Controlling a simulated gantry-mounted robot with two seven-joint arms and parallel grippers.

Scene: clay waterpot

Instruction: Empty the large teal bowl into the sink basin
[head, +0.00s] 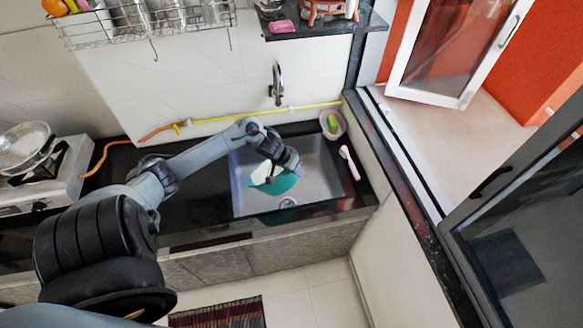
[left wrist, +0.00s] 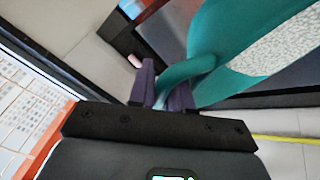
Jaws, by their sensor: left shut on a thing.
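The large teal bowl (head: 280,186) is over the sink basin (head: 322,170) in the head view, tilted, with a whitish patch on its upper left part. In the left wrist view the bowl (left wrist: 225,28) fills the upper right and has a speckled white area; I cannot tell whether that is contents or surface. My left gripper (head: 296,170) is at the bowl's right side. In the left wrist view its purple fingers (left wrist: 164,88) are shut on a teal edge or handle of the bowl. My right gripper is out of view.
A tap (head: 276,84) is on the wall behind the sink. A pink tub (head: 341,122) and a pink-handled brush (head: 350,163) lie to the right. A stove with a pan (head: 24,146) stands at the left. The yellow-orange hose (head: 230,116) runs along the wall.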

